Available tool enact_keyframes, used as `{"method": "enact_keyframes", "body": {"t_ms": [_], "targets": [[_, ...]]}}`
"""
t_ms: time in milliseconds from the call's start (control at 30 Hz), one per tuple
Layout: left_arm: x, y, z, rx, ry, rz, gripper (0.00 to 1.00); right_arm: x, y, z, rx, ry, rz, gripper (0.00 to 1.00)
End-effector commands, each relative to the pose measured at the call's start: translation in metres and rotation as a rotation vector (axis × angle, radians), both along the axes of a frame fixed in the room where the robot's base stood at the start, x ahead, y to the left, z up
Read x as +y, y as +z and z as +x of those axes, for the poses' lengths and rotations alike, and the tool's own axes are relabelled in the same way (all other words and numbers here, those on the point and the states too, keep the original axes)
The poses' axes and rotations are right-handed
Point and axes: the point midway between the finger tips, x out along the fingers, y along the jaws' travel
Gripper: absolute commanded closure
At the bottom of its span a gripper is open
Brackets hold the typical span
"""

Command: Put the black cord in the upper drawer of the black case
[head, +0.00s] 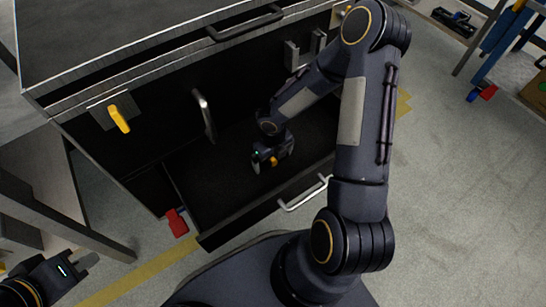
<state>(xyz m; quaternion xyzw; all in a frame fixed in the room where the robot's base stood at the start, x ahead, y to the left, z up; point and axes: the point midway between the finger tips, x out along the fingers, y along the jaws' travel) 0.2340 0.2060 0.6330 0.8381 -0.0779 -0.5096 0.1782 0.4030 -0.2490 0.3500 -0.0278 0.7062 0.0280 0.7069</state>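The black case (150,140) stands at the upper left of the head view. One drawer (215,190) is pulled out from it, with a dark floor and a metal handle (305,192) on its front. I cannot tell from this view whether it is the upper drawer. My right gripper (272,160) points down over or inside the open drawer. Its fingers are small and dark, so I cannot tell how far apart they are. I cannot make out the black cord. My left gripper (85,266) is at the lower left, away from the case; its opening is unclear.
The case has a yellow latch (119,119), a front handle (205,115) and a top handle (246,23). A dark table frame (60,215) stands at left, near my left gripper. A red object (177,222) lies beside the drawer. The floor at right is mostly clear.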

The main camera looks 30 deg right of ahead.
Motion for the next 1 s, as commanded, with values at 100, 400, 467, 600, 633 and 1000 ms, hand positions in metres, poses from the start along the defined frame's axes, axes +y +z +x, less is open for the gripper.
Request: {"method": "enact_keyframes", "body": {"t_ms": [100,400,467,600,633,1000], "targets": [[0.0,0.004,0.0,0.0,0.0,0.0,1.0,0.0,0.007,0.0,-0.001,0.0,0.0,0.0],[0.0,0.039,0.0,0.0,0.0,0.0,1.0,0.0,0.068,0.001,-0.004,-0.001,0.0,0.0],[0.0,0.046,0.0,0.0,0.0,0.0,1.0,-0.001,0.08,0.001,-0.003,-0.002,-0.001,0.0],[0.0,0.057,0.0,0.0,0.0,0.0,1.0,-0.001,0.105,0.0,-0.002,-0.001,-0.001,0.0],[0.0,0.059,0.0,0.0,0.0,0.0,1.0,-0.001,0.108,0.0,-0.001,-0.001,-0.001,0.0],[0.0,0.065,0.0,0.0,0.0,0.0,1.0,-0.012,0.165,-0.01,-0.038,-0.344,-0.024,0.0]]}}
